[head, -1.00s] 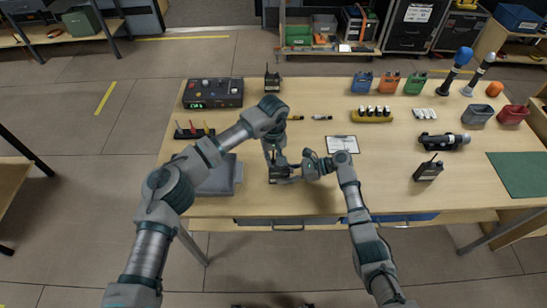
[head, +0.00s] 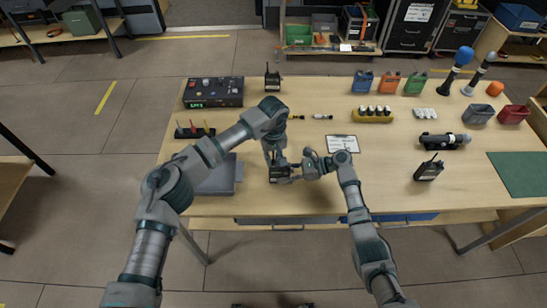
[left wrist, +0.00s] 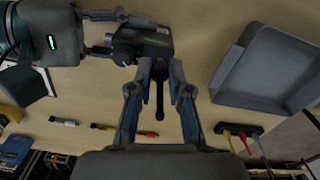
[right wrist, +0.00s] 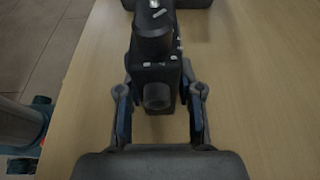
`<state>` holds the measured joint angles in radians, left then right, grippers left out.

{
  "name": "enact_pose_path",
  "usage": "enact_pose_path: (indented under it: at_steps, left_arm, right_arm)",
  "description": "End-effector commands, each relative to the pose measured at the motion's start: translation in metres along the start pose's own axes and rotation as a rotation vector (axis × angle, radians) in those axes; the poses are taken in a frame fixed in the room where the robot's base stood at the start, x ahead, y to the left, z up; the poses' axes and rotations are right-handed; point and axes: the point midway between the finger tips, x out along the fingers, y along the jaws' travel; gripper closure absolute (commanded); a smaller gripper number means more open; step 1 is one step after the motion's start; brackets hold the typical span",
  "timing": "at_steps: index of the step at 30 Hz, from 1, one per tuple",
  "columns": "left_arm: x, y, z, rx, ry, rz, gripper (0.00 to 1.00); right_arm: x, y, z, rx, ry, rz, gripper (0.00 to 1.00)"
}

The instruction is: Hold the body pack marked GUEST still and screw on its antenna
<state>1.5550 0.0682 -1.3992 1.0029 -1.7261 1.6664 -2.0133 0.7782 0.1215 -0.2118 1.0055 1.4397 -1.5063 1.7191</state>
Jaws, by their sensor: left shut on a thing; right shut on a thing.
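A black body pack (head: 280,174) is held just above the front of the workbench, between my two grippers. My right gripper (right wrist: 160,90) is shut around the pack's body (right wrist: 158,72), one finger on each side. My left gripper (left wrist: 160,72) is shut on the thin black antenna (left wrist: 160,98), which lines up with the pack (left wrist: 145,45) in the left wrist view. The antenna's lower end is at the pack; I cannot tell whether its thread is engaged. The GUEST marking is not readable.
Other body packs with antennas stand at the back (head: 272,81) and right (head: 428,171). A grey tray (head: 220,177) lies left of the grippers, with a small tool rack (head: 195,133) behind it. A clipboard (head: 343,144) lies to the right. Bare bench surrounds the pack's front.

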Motion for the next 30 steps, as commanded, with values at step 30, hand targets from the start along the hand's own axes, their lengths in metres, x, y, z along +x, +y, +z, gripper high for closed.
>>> enact_pose_path:
  at_steps: [30]
  left_arm:
    - [0.0108, -0.0003, -0.0002, 0.000, 0.000, -0.001, 0.99]
  right_arm:
    - [-0.0001, -0.0001, 0.0004, -0.001, -0.001, 0.000, 1.00]
